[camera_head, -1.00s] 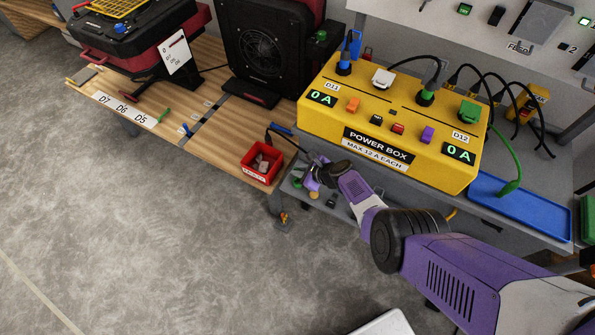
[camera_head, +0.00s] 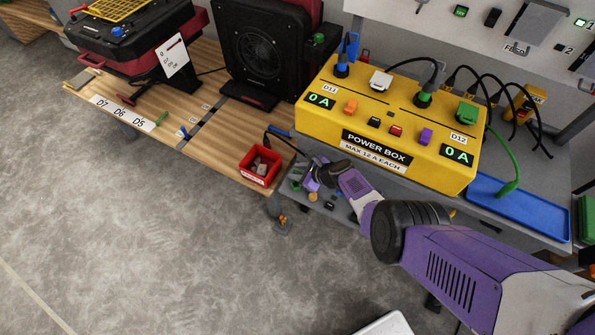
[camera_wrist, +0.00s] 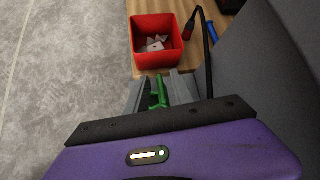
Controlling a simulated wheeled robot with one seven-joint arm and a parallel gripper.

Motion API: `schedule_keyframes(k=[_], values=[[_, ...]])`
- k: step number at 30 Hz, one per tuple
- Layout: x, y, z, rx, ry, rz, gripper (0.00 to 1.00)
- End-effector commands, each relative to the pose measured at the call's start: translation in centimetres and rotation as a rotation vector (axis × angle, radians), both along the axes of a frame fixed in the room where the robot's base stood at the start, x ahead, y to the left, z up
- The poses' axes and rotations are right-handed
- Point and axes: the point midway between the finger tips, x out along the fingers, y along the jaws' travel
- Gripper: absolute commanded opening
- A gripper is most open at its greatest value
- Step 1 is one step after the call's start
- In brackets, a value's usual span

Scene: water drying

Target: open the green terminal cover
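My gripper (camera_head: 307,182) is low, in front of the yellow power box and right of the red bin. In the wrist view, its two grey fingers (camera_wrist: 160,95) are apart, with a small green part (camera_wrist: 158,92) between them. I cannot tell whether they grip it or it lies beyond them. In the head view, a green bit (camera_head: 297,184) shows by the fingertips, mostly hidden. A green block (camera_head: 467,112) is on the right top of the power box, and a green plug (camera_head: 424,98) stands left of it. I cannot tell which green piece is the terminal cover.
The yellow power box (camera_head: 320,118) stands on the bench with cables on top. A red bin (camera_head: 260,166) with pale pieces is at the wooden table's edge, a dark cable beside it. A blue tray (camera_head: 535,218) lies at the right. The floor at left is clear.

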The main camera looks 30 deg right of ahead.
Motion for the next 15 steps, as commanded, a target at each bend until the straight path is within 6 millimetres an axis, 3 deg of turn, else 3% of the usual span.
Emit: schedule_keyframes(k=[7, 15], values=[[-0.5, -0.1, 0.6, 0.002, 0.003, 0.001, 0.29], [-2.5, -0.9, 2.9, 0.000, 0.002, 0.001, 0.29]])
